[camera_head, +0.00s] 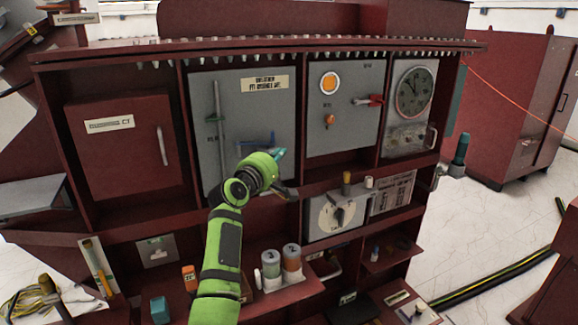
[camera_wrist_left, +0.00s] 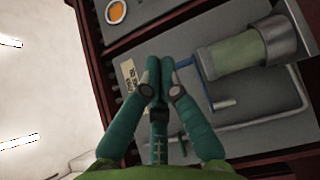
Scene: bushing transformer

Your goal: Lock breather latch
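The breather's clear cylinder with its grey cap (camera_wrist_left: 235,53) shows at the upper right of the left wrist view. A blue latch lever (camera_wrist_left: 203,84) runs beside it, with its bent end at my left gripper's fingertips (camera_wrist_left: 159,66). In the head view the blue lever (camera_head: 257,145) is on the grey middle panel (camera_head: 235,90), partly behind my gripper. My left gripper (camera_head: 279,155) is in front of this panel. Its fingertips are drawn together. I cannot tell whether the lever's end is between them or only beside them. My right gripper is not in view.
A grey panel with an orange lamp (camera_head: 329,83) and a red handle (camera_head: 374,100) is to the right, then a round gauge (camera_head: 414,92). A dial box (camera_head: 337,215) is below. Jars (camera_head: 291,258) stand on the lower shelf near my left arm.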

